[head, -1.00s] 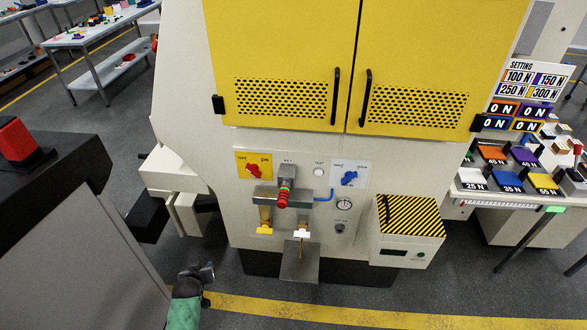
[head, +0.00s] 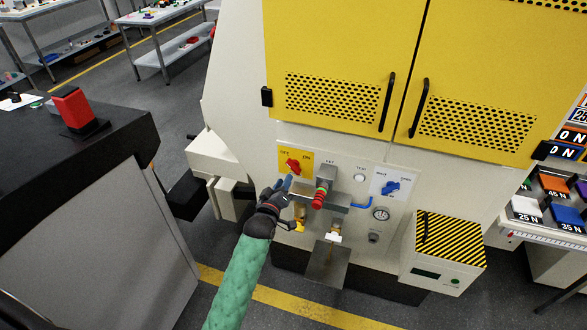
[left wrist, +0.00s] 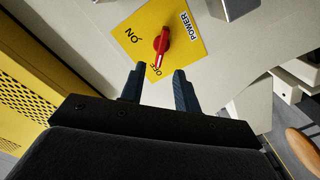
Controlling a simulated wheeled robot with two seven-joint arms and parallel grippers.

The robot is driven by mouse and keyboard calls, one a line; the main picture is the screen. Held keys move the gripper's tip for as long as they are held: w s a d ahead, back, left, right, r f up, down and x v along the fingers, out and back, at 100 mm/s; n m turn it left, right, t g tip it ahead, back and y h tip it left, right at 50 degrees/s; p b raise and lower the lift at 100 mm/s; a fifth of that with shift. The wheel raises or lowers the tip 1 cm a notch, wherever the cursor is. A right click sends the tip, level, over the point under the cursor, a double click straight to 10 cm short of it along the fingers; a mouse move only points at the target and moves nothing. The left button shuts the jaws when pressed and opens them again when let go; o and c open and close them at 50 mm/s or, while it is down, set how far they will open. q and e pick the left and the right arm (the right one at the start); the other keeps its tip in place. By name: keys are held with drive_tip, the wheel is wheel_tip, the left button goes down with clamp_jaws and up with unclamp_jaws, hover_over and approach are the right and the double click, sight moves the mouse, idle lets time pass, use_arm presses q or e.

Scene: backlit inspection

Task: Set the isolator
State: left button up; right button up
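The isolator is a red rotary knob (head: 293,165) on a yellow plate (head: 282,158) marked OFF and ON, on the machine's front panel. In the left wrist view the red knob (left wrist: 162,41) has its white mark toward OFF, and the plate (left wrist: 138,22) also reads POWER. My left gripper (head: 287,184) is just below the plate in the head view. In the left wrist view its two fingers (left wrist: 158,80) are apart with nothing between them, short of the knob and not touching it. My right gripper is not in view.
A blue knob (head: 391,188) is farther right. A striped box (head: 450,240) projects lower right. A dark cabinet with a red block (head: 76,108) stands left.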

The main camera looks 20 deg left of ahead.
sight(291, 168)
use_arm(q)
drive_tip(key=w+p, duration=0.2)
drive_tip(key=w, duration=0.4)
drive_tip(key=shift+d, duration=0.1)
drive_tip(key=shift+w+p, duration=0.35)
drive_tip(key=shift+w, duration=0.5)
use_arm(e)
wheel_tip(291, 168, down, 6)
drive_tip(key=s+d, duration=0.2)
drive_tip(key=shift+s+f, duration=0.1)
use_arm(q)
clamp_jaws()
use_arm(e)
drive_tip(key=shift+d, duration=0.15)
